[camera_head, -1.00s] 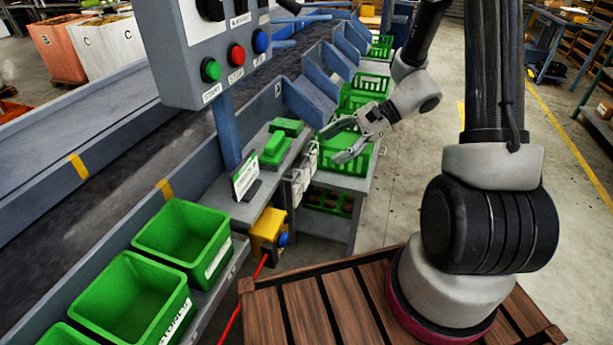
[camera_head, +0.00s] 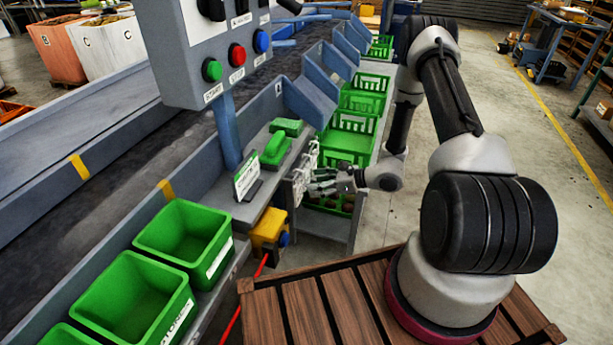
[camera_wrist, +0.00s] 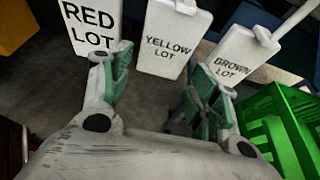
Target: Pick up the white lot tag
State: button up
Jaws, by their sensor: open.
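Three white tags hang side by side in the wrist view, with dark lettering: "RED LOT" (camera_wrist: 93,30) at the left, "YELLOW LOT" (camera_wrist: 170,42) in the middle and "BROWN LOT" (camera_wrist: 236,55) at the right. I see no tag lettered "white". In the head view the white tags (camera_head: 302,178) hang at the end of the grey shelf, too small to read. My gripper (camera_head: 322,183) is beside them; in the wrist view my gripper (camera_wrist: 160,85) is open and empty, its green-padded fingers spread below the yellow lot tag.
A green crate (camera_wrist: 280,115) is close at the right of the wrist view. Green crates (camera_head: 347,143) line up behind my gripper in the head view. A yellow box (camera_head: 268,228) with a blue button sits below the shelf. Green bins (camera_head: 183,232) stand at the left.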

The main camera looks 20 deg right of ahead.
jog(key=x, duration=0.2)
jog(key=shift+w+a+f, duration=0.15)
jog(key=shift+a, duration=0.1)
jog(key=c, duration=0.7)
